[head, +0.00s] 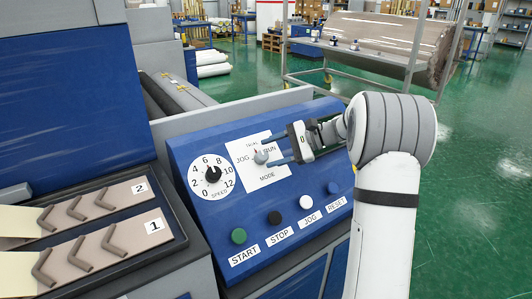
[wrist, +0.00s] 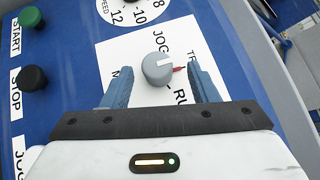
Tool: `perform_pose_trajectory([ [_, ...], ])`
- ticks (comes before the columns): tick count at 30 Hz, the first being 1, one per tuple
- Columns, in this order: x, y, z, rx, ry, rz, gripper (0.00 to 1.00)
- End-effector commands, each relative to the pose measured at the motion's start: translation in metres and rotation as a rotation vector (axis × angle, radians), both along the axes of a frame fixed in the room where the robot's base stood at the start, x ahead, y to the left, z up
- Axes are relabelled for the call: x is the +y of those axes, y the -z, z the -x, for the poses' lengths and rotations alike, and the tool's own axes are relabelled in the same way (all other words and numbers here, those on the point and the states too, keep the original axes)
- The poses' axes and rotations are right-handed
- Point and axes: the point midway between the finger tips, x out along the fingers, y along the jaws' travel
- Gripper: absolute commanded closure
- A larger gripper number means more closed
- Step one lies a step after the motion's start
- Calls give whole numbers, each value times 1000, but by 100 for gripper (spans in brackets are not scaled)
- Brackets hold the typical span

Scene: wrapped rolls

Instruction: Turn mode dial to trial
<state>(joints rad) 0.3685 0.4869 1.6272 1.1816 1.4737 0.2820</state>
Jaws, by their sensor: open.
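The grey mode dial (head: 261,157) sits on a white plate (head: 283,172) with TRIAL above it, JOG at left, RUN at right and MODE below. In the wrist view the fingers (wrist: 161,85) stand either side of the dial with gaps. They partly hide TRIAL and MODE.
A speed dial (head: 212,174) is left of the plate. START (head: 239,236), STOP (head: 274,217), JOG (head: 306,202) and RESET (head: 333,188) buttons line the blue panel's lower part. A cart with a wrapped roll (head: 385,38) stands behind; green floor is open at right.

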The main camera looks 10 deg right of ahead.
Motion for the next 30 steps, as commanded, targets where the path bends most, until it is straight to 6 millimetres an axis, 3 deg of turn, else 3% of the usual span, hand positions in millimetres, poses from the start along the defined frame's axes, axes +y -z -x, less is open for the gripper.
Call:
perform_pose_trajectory([
  [3,-21,-10,3,-1,3,1,46],
  [9,-40,-17,7,-1,2,0,46],
  [22,-39,-22,12,-2,-8,16,46],
  [26,-18,-39,35,-9,-54,116,46],
  [30,14,-62,87,-38,-157,323,46],
])
